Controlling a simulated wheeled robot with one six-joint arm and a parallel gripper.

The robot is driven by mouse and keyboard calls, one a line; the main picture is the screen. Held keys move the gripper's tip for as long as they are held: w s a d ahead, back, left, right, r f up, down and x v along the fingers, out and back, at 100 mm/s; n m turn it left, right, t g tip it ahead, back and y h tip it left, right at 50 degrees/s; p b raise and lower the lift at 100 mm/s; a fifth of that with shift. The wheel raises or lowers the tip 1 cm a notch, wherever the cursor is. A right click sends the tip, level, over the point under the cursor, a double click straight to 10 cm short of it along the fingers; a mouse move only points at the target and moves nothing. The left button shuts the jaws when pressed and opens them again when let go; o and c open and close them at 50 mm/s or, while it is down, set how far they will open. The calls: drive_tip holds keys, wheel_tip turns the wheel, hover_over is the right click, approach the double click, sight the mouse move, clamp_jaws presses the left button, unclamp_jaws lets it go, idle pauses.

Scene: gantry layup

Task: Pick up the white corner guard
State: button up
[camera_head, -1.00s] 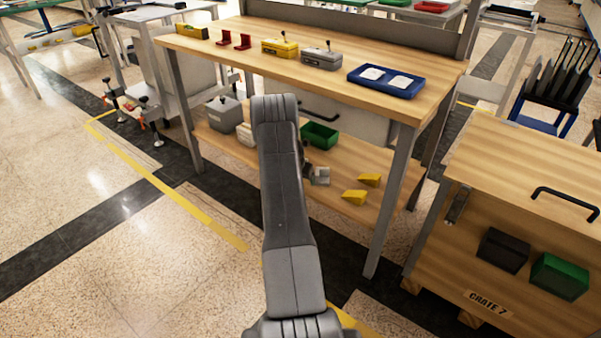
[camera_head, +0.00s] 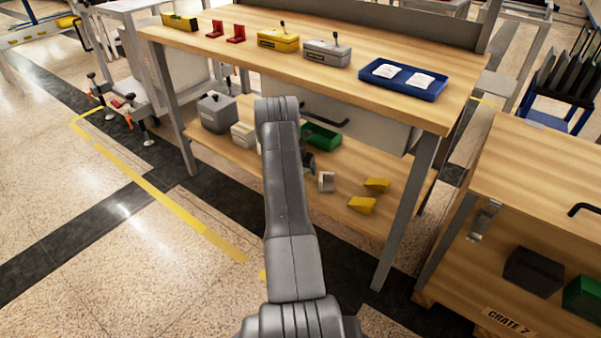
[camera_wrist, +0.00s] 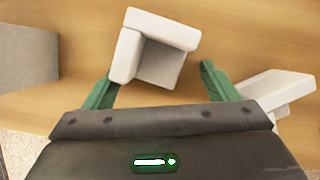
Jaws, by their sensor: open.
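In the wrist view the white corner guard (camera_wrist: 158,48) lies on the wooden shelf, an L-shaped piece with two raised walls and a shaded inner face. My gripper (camera_wrist: 155,82) is open, with its green fingers apart. The guard's lower end is near the left finger; whether they touch I cannot tell. In the head view a white piece (camera_head: 243,134), apparently the guard, shows on the lower shelf left of my arm. My arm hides the gripper there.
A grey box (camera_head: 217,113) stands left of the guard; a grey block also shows in the wrist view (camera_wrist: 28,55). The tabletop (camera_head: 330,85) overhangs the lower shelf. A green bin (camera_head: 321,137) and yellow wedges (camera_head: 362,205) lie further right. A wooden crate (camera_head: 505,245) stands at right.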

drive_tip(key=c, duration=0.9)
drive_tip(key=shift+c, duration=0.2)
